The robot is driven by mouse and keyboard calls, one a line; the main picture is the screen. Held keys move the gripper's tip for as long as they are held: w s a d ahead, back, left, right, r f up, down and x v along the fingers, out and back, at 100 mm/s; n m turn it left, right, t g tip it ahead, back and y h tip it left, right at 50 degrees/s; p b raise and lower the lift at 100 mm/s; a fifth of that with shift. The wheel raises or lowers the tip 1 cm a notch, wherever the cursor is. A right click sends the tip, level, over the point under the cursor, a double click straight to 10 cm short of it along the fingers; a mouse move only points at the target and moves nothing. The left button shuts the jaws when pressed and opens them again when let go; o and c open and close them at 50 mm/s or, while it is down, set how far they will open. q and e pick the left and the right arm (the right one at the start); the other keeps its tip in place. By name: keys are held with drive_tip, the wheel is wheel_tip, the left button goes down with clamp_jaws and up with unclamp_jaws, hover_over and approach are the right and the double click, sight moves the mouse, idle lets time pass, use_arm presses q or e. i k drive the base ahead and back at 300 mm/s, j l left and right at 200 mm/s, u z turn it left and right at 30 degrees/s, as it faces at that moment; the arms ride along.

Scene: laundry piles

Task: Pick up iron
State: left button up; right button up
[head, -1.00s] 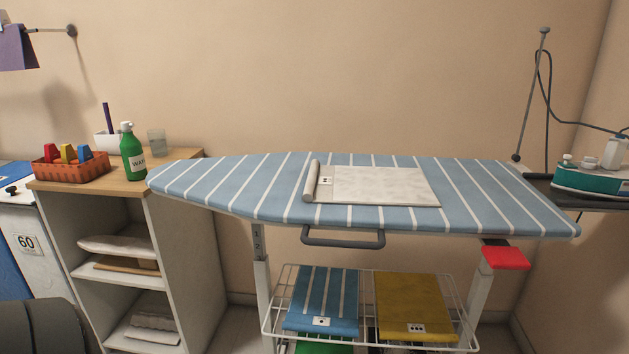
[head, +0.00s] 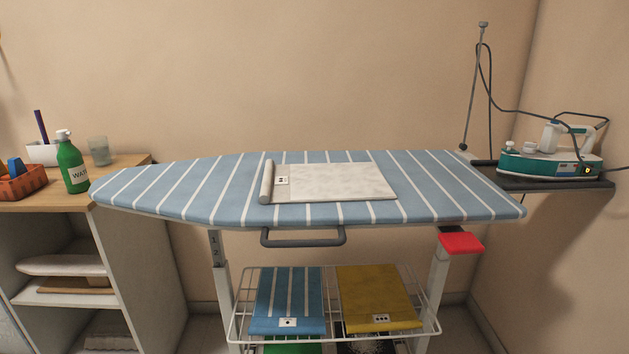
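The iron (head: 571,137) is white and teal and sits on its teal base (head: 530,164) at the right in the head view. The base rests on a dark shelf (head: 600,185) joined to the right end of the ironing board. A dark cord runs from the iron up to a thin upright pole (head: 474,85). Neither of my grippers is in view.
The blue striped ironing board (head: 450,185) holds a partly rolled pale cloth (head: 345,182). A wire rack (head: 437,315) below holds folded blue and yellow cloths. A wooden-topped cabinet at left bears a green bottle (head: 72,165), a glass (head: 98,151) and an orange basket (head: 22,184).

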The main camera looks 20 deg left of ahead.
sight(550, 162)
drive_tip(key=l+u, duration=0.1)
drive_tip(key=u, duration=0.5)
drive_tip(key=l+u, duration=0.8)
drive_tip(key=l, duration=0.25)
